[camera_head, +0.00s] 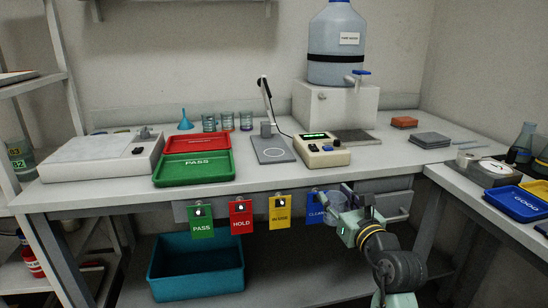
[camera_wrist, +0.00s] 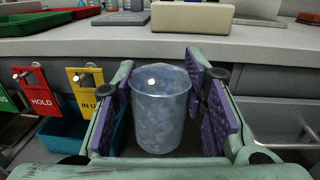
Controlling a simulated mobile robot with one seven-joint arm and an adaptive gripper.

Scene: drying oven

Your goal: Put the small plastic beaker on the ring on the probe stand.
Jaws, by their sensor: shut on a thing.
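The small plastic beaker (camera_wrist: 160,112) is translucent, upright and between the purple pads of my gripper (camera_wrist: 162,95), which is shut on it. In the head view the beaker (camera_head: 336,203) and my gripper (camera_head: 345,210) are in front of the bench's front edge, below the bench top. The probe stand (camera_head: 273,150) is a grey plate on the bench with a white upright and a dark probe at its top. The ring on its plate is too small to make out clearly. Part of the plate (camera_wrist: 120,19) shows at the top of the wrist view.
A beige meter (camera_head: 322,151) stands right of the probe stand. Red (camera_head: 198,143) and green (camera_head: 195,168) trays lie to its left, with several small beakers behind. Hanging tags, such as the yellow one (camera_head: 280,211), line the bench front. A drawer (camera_head: 390,205) is close to my gripper.

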